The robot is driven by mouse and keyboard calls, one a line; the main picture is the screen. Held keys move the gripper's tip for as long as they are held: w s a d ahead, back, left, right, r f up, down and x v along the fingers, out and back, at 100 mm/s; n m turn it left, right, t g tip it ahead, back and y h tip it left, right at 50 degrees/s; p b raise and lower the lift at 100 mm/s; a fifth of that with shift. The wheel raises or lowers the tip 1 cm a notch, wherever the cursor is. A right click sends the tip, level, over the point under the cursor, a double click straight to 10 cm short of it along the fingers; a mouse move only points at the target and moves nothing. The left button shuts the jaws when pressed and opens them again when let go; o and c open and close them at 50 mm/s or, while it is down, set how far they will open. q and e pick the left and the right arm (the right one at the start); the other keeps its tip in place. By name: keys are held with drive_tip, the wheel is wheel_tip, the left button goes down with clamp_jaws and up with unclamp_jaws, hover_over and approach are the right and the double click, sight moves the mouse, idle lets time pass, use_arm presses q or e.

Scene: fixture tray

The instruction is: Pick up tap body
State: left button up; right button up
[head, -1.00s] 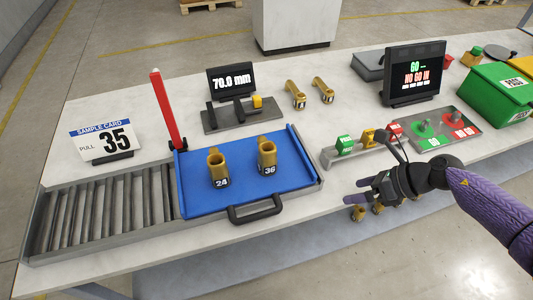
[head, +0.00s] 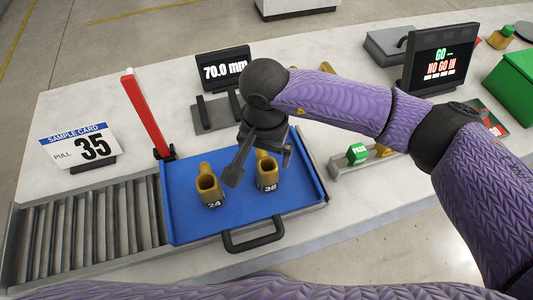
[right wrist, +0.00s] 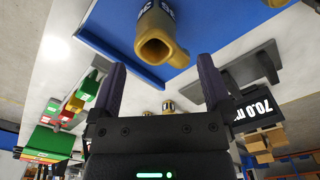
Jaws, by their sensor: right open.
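Two brass tap bodies stand upright on a blue tray (head: 185,222): tap body 24 (head: 208,189) on the left and tap body 36 (head: 267,178) on the right. My right gripper (head: 262,162) is open and empty over the tray, close to tap body 36 and partly covering it in the head view. In the right wrist view, tap body 36 (right wrist: 158,38) lies ahead of and between the two spread fingers (right wrist: 160,75), with no visible contact. My left gripper is not in view.
A red post (head: 147,112) rises at the tray's back left corner. A sample card (head: 80,147) reading "PULL 35" stands left. The gauge display (head: 223,68) reads 70.0 mm. A GO/NO GO screen (head: 441,58) and green bin (head: 515,88) are at the right.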

sight(267, 173)
drive_tip(key=f, duration=0.7)
drive_tip(key=shift+s+d+f, duration=0.1)
drive_tip(key=shift+d+f, duration=0.15)
drive_tip(key=shift+f, duration=0.1)
drive_tip(key=shift+r, duration=0.1)
clamp_jaws()
